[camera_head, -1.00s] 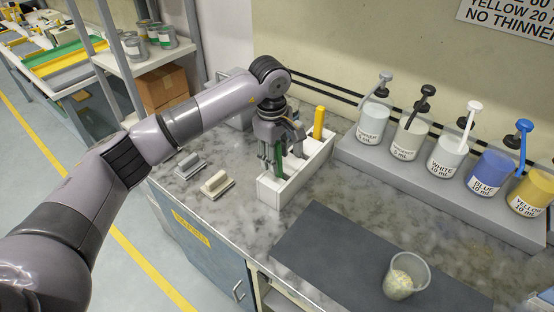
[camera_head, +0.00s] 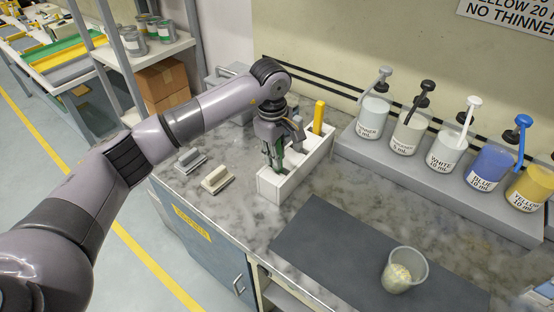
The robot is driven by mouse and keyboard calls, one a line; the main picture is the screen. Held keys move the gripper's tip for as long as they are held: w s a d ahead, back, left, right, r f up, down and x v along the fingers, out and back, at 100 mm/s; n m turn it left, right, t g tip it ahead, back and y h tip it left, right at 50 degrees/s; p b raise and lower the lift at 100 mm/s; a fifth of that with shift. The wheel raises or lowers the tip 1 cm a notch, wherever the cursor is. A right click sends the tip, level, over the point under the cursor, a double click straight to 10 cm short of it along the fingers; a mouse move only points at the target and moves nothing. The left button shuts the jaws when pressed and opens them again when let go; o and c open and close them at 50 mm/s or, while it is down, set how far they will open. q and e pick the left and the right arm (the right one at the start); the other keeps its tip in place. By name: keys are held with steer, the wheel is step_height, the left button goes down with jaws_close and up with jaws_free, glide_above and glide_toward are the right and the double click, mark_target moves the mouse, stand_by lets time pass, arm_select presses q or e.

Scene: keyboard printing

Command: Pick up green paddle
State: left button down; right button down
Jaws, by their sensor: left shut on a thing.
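The green paddle (camera_head: 279,152) stands upright in the front part of the white holder box (camera_head: 283,189). My left gripper (camera_head: 273,155) comes down from above the box and is shut on the green paddle. The gripper fingers hide part of the paddle, and its lower end is hidden inside the box. My right gripper does not show.
A yellow paddle (camera_head: 319,117) stands in the far end of the box. Two small blocks with handles lie left of it, one light (camera_head: 217,180). A cup (camera_head: 403,270) sits on the dark mat (camera_head: 345,250). Several pump bottles stand on a grey riser (camera_head: 395,165) behind.

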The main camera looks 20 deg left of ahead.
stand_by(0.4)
arm_select(q)
steer(key=shift+w+r, duration=0.1)
steer(key=shift+r, duration=0.45)
step_height(320, 180, up, 19)
steer(key=b, duration=0.4)
steer(key=c, duration=2)
jaws_free()
jaws_close()
